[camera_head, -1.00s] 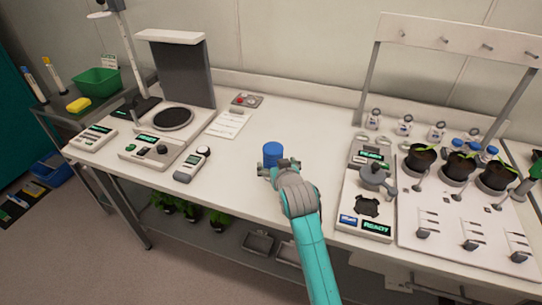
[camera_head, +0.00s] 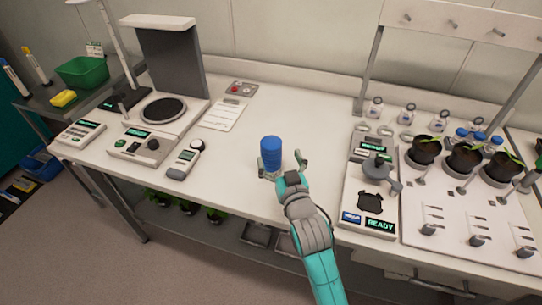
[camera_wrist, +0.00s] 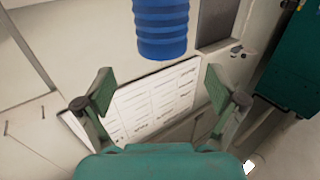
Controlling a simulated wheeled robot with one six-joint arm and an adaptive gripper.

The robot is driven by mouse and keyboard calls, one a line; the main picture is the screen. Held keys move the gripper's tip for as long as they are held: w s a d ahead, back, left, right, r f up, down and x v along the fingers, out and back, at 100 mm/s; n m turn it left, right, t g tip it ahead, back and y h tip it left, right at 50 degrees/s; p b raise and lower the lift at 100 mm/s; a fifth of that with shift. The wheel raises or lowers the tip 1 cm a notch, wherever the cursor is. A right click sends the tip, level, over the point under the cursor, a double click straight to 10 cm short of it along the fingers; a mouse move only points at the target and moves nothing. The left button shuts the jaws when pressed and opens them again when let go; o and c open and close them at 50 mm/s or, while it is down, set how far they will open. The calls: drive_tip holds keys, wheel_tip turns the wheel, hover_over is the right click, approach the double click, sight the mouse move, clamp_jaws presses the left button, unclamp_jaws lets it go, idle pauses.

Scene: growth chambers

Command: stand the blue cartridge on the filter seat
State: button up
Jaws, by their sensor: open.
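The blue cartridge (camera_head: 271,152) is a ribbed cylinder standing upright on the bench in the head view. It also shows in the wrist view (camera_wrist: 160,30), at the top centre, cut off by the frame edge. My gripper (camera_head: 282,165) is open at the cartridge's near side, low by its base. In the wrist view my gripper (camera_wrist: 158,92) has its two fingers wide apart and nothing between them; the cartridge appears beyond the fingertips. What looks like the filter seat (camera_head: 370,203) is a dark shaped recess on the READY unit, right of my gripper, and it is empty.
A grey lever-like part (camera_head: 376,168) rises behind the recess. Potted plants (camera_head: 463,158) stand on a panel at the right. A handheld meter (camera_head: 184,163) lies to the left. The bench between meter and READY unit is mostly clear.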

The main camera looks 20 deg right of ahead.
sight(268, 136)
drive_tip(key=shift+w+f, duration=0.2)
drive_tip(key=shift+w, duration=1.6)
drive_tip(key=shift+w+f, duration=0.15)
drive_tip(key=shift+w, duration=1.6)
clamp_jaws()
